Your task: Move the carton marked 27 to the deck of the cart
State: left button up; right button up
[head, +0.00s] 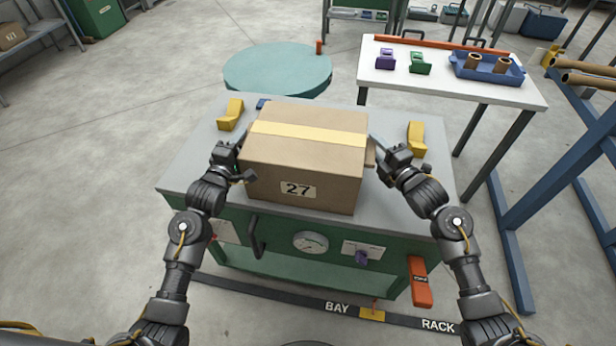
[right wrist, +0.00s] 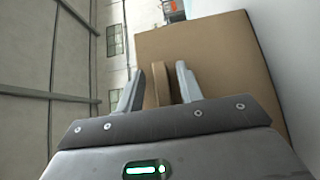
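The brown carton marked 27 (head: 304,160) sits upright on the grey top of a green cabinet (head: 192,168), with a pale tape strip across its top. My left gripper (head: 240,143) is at the carton's left side; its fingertips are partly hidden, so its opening is unclear. My right gripper (head: 376,143) is at the right side. In the right wrist view its fingers (right wrist: 158,88) are apart, on either side of a brown cleat (right wrist: 160,86) on the carton's side, with gaps showing. I cannot make out a cart in these views.
Yellow blocks (head: 231,114) (head: 416,138) stand on the cabinet top on both sides of the carton. A round teal platform (head: 278,68) is behind. A white table (head: 440,82) with a blue tray (head: 487,70) is at back right; a blue rack (head: 545,190) stands right.

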pick_arm(q)
jog(key=shift+s+f, duration=0.1)
jog(key=shift+s, duration=0.15)
pick_arm(e)
jog(key=shift+a, duration=0.1)
pick_arm(q)
jog(key=v, duration=1.1)
jog(key=shift+s, duration=0.2)
pick_arm(e)
jog(key=v, duration=1.2)
pick_arm(q)
jog(key=shift+a, duration=0.15)
pick_arm(e)
jog(key=shift+f, duration=0.1)
